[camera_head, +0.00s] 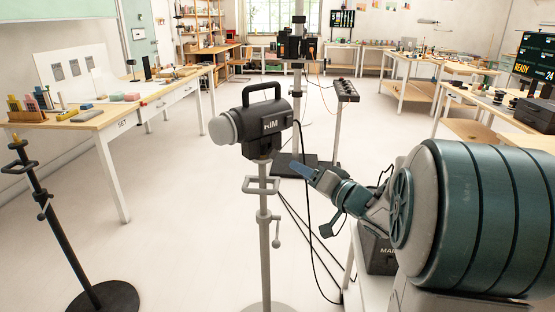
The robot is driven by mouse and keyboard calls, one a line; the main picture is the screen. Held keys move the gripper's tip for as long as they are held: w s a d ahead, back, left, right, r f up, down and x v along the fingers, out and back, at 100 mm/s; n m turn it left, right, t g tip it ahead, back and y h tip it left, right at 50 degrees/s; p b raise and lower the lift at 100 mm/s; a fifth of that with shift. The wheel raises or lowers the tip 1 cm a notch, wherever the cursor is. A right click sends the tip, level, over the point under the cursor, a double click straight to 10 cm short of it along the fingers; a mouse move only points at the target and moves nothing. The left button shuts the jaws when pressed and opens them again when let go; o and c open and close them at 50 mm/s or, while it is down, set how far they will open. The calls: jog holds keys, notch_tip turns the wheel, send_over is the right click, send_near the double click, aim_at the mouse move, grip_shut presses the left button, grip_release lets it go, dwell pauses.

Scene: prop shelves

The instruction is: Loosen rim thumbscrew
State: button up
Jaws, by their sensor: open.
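The black lamp (265,125) marked RIM, with a white front and a top handle, sits on a grey stand (264,265) in the head view. A grey bracket or handle (262,186) is on the stand just below the lamp. A small side knob with a hanging lever (277,230) is lower on the stand; I cannot tell which of these fittings is the thumbscrew. My gripper (312,198) appears to the right of the stand, its jaws open and pointing left. It looks empty and apart from the stand. My teal arm fills the right side.
A dark stand (45,210) with a round base is at the left, near a table (100,120) with small props. A dark box (378,252) partly marked MAI is behind my arm. Cables hang behind the RIM stand. Open floor (175,220) lies left of it.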

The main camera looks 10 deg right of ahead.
aim_at(274, 154)
jog(key=x, duration=1.2)
jog(key=shift+w+d+b, duration=0.15)
jog(key=shift+d+b, duration=0.1)
jog(key=shift+b, duration=0.1)
jog(key=c, duration=1)
